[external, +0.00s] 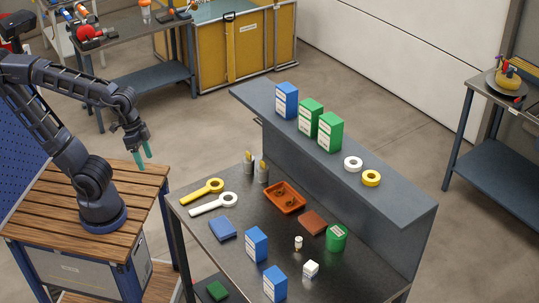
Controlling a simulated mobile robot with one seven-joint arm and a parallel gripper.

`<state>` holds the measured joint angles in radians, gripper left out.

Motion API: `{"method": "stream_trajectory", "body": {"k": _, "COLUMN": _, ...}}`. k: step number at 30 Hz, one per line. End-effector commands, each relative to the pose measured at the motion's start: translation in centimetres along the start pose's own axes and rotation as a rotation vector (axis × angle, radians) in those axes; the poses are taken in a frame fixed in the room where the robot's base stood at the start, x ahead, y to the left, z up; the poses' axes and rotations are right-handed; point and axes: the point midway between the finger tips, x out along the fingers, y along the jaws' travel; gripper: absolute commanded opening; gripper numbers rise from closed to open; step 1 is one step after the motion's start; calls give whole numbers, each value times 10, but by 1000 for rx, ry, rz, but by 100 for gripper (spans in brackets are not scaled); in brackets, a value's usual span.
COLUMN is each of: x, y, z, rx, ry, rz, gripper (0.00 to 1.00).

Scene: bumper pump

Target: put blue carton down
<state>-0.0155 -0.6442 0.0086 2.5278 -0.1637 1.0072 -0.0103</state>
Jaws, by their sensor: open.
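My gripper (142,158) has teal fingers pointing down. It is open and empty, off the left end of the workbench and above my wooden-topped base. A blue carton (287,101) stands upright on the raised shelf at its far left end. Two more blue cartons stand upright on the bench top near the front, one at the left (257,245) and one nearer the front edge (275,283). I cannot tell which blue carton the task names. My gripper is well apart from all of them.
Two green cartons (330,131), a white ring (353,164) and a yellow ring (371,178) are on the shelf (405,200).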

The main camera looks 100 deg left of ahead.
Motion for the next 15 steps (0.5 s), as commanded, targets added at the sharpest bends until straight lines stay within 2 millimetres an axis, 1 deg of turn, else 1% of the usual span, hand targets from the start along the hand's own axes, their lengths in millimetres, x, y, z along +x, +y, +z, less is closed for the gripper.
{"method": "stream_trajectory", "body": {"k": 1, "x": -8, "y": -4, "z": 2, "rx": 34, "ry": 41, "rz": -30, "gripper": 67}}
{"method": "stream_trajectory", "body": {"k": 6, "x": -24, "y": -16, "z": 4, "rx": 109, "ry": 126, "rz": -105, "gripper": 67}}
{"method": "stream_trajectory", "body": {"k": 9, "x": -27, "y": -19, "z": 4, "rx": 127, "ry": 146, "rz": -124, "gripper": 67}}
{"method": "stream_trajectory", "body": {"k": 15, "x": -28, "y": -20, "z": 4, "rx": 131, "ry": 150, "rz": -129, "gripper": 67}}
